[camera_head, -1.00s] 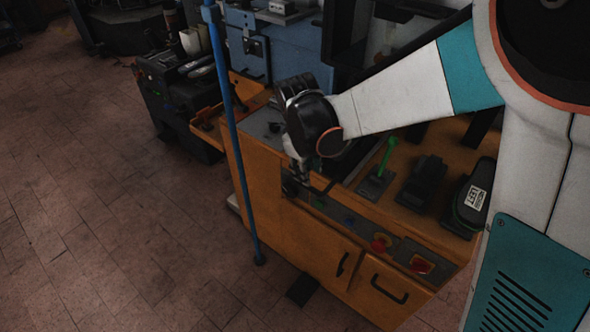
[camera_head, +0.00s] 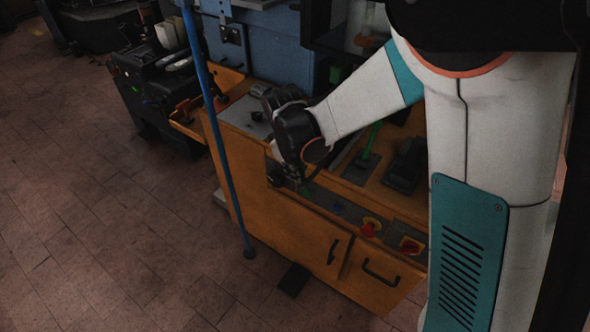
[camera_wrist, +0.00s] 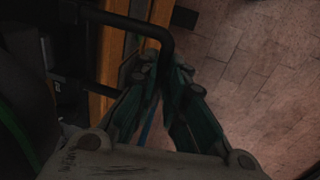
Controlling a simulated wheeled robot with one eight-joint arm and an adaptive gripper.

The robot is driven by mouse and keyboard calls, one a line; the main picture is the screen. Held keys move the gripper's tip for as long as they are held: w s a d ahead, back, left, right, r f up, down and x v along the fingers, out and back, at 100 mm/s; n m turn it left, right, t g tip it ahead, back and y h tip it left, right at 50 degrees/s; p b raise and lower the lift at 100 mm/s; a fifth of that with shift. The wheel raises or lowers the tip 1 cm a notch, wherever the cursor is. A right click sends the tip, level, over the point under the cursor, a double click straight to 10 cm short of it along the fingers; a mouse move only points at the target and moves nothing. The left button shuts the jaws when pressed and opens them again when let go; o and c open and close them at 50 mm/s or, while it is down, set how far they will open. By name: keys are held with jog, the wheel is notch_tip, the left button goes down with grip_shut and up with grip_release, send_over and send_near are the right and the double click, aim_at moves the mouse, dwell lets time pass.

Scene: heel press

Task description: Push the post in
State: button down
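A tall thin blue post (camera_head: 222,150) stands upright at the left front of the orange cabinet (camera_head: 300,235), its dark foot at floor level. A blue strip (camera_wrist: 149,122) shows between my fingers in the wrist view; it may be this post, farther off. My gripper (camera_wrist: 165,70) points down by the cabinet's front control strip, to the right of the post and apart from it in the head view. Its fingers converge in the wrist view, and a black bent bar (camera_wrist: 125,20) runs to their tips. Whether the tips grip the bar is unclear; the head view mostly hides them.
The control strip carries red knobs (camera_head: 370,226). A green lever (camera_head: 370,140) stands on the cabinet top behind my arm. A dark machine (camera_head: 160,95) stands at the left back. The tiled floor (camera_head: 90,230) at the left front is clear.

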jog(key=w+d, duration=0.3)
jog(key=w, duration=0.1)
jog(key=w+d, duration=0.3)
jog(key=w, duration=0.1)
jog(key=w+d, duration=0.4)
jog(key=w, duration=0.1)
dwell(0.4)
jog(key=c, duration=1.7)
grip_release()
jog(key=shift+w+d, duration=0.1)
jog(key=shift+d, duration=0.1)
jog(key=shift+o, duration=0.2)
jog(key=shift+a, duration=0.1)
jog(key=r, duration=0.4)
jog(key=s+a+r, duration=0.1)
jog(key=r, duration=0.3)
jog(key=s+r, duration=0.1)
jog(key=r, duration=0.3)
jog(key=shift+a, duration=0.15)
jog(key=shift+f, duration=0.1)
